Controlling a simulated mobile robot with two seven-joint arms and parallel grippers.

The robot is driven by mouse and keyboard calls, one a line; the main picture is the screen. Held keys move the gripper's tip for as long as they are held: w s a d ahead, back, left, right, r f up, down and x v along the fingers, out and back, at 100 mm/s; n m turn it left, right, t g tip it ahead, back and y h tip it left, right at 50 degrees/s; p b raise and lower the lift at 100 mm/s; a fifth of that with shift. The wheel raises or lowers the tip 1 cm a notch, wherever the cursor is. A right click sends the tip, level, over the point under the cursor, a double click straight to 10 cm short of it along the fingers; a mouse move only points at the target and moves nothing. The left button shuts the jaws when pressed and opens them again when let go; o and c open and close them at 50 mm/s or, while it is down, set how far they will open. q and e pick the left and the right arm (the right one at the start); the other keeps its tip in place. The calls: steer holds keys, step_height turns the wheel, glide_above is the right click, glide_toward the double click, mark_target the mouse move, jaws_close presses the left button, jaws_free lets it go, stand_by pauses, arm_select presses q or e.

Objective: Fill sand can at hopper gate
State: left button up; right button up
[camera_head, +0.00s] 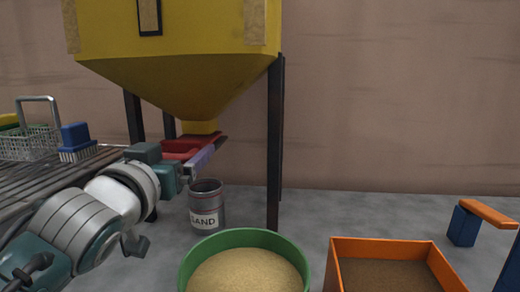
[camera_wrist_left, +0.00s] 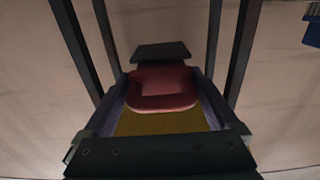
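The yellow hopper (camera_head: 180,70) stands on dark legs, and a red gate piece (camera_head: 180,147) sits under its spout. My left gripper (camera_head: 205,152) is at the gate, its purplish fingers reaching along the red piece. In the left wrist view, the red gate handle (camera_wrist_left: 163,102) lies between the two fingers of my open left gripper (camera_wrist_left: 161,85); I cannot tell whether they touch it. The grey sand can (camera_head: 207,207), labelled SAND, stands upright on the floor below and slightly right of the spout. Its inside is too dark to read. My right gripper is out of view.
A green tub (camera_head: 245,237) of sand and an orange bin (camera_head: 390,246) of brown material stand in front. A slatted table (camera_head: 50,178) holds a wire basket (camera_head: 30,143) and a blue brush (camera_head: 76,138). Hopper legs (camera_head: 275,145) flank the spout. Floor at right is partly clear.

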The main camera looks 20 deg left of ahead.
arm_select(q)
jaws_close()
steer(key=shift+s+d+r+p, duration=0.1)
steer(key=shift+s+r+p, duration=0.1)
steer(key=shift+s+p, duration=0.2)
steer(key=shift+s+d+f, duration=0.15)
steer(key=shift+s+f, duration=0.1)
steer(key=shift+s, duration=0.55)
jaws_free()
steer(key=shift+w+r, duration=0.1)
steer(key=shift+w, duration=0.1)
steer(key=shift+o, duration=0.8)
steer(key=shift+w, duration=0.1)
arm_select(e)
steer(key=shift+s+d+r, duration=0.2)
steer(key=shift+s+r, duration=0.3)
arm_select(q)
steer(key=shift+s, duration=0.35)
steer(key=p+v, duration=0.2)
steer(key=v, duration=0.7)
steer(key=shift+s+d, duration=0.2)
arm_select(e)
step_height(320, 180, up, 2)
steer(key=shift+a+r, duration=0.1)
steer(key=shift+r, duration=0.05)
